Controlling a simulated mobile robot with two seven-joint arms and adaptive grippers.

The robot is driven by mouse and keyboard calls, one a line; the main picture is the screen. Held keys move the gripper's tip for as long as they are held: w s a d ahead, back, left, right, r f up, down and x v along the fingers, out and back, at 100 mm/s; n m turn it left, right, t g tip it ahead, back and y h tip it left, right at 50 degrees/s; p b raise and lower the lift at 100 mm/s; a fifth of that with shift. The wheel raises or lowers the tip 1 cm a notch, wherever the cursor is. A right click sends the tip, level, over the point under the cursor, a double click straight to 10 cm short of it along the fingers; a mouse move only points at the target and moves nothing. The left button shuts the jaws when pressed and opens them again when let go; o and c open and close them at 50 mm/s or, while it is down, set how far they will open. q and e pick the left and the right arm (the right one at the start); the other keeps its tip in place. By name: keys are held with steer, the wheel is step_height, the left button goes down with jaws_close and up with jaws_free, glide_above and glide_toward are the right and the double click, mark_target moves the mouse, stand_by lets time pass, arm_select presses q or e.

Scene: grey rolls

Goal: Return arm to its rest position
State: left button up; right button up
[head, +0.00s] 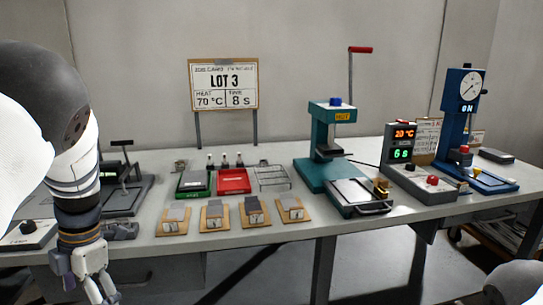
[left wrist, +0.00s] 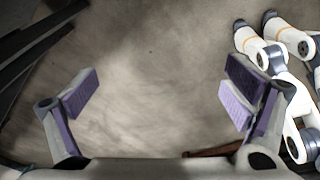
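My left arm hangs down at the left of the head view, in front of the table's left end. My left gripper (head: 84,276) is low, near the table's front edge. In the left wrist view my left gripper (left wrist: 160,98) has its purple-padded fingers wide apart, with only bare floor between them. My right gripper does not show clearly; a rounded white and dark part of my body is at the head view's lower right corner. White arm links of mine also show at the right of the left wrist view.
The grey table (head: 215,240) spans the view. It holds several wooden boards with grey pieces, a green tray (head: 194,182), a red tray (head: 234,181), a teal press (head: 325,150), a control box (head: 425,182) and a blue gauge stand (head: 462,110). A LOT 3 sign (head: 224,85) stands behind.

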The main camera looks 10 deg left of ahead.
arm_select(q)
steer(key=s+d+f+m+g+y, duration=0.1)
steer(key=s+d+f+m, duration=0.2)
steer(key=s+f+m, duration=1.2)
steer(key=s+d+f+m+h, duration=0.1)
steer(key=s+d+f+m, duration=0.1)
steer(key=s+d+m, duration=0.5)
steer(key=s+d+f+m+h, duration=0.1)
steer(key=s+d+f+m, duration=0.2)
steer(key=s+d+m, duration=0.4)
steer(key=s+m, duration=0.2)
steer(key=s, duration=0.2)
steer(key=shift+s+m+h+p, duration=0.3)
steer(key=shift+s+h, duration=0.1)
